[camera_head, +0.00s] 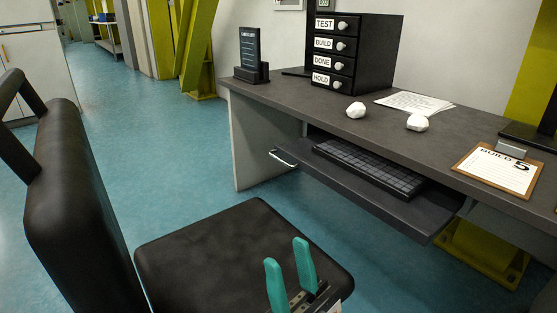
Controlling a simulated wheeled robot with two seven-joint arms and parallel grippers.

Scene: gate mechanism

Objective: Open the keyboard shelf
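The keyboard shelf (350,186) is a dark board under the grey desk, sticking out past the desk's front edge. A black keyboard (368,168) lies on it, its back part near the desk edge. A silver bar handle (283,158) is at the shelf's left end. My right gripper (288,255) has teal fingers and is at the bottom of the view, in front of the chair seat and well short of the shelf. Its two fingers stand apart with nothing seen between them. My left gripper is not in view.
A black chair seat (240,250) and its backrest (80,205) stand in front of the desk at left. The desk top (315,100) holds a labelled drawer box (355,55), crumpled paper (355,110), sheets and a clipboard (497,168). Blue floor is clear left of the desk.

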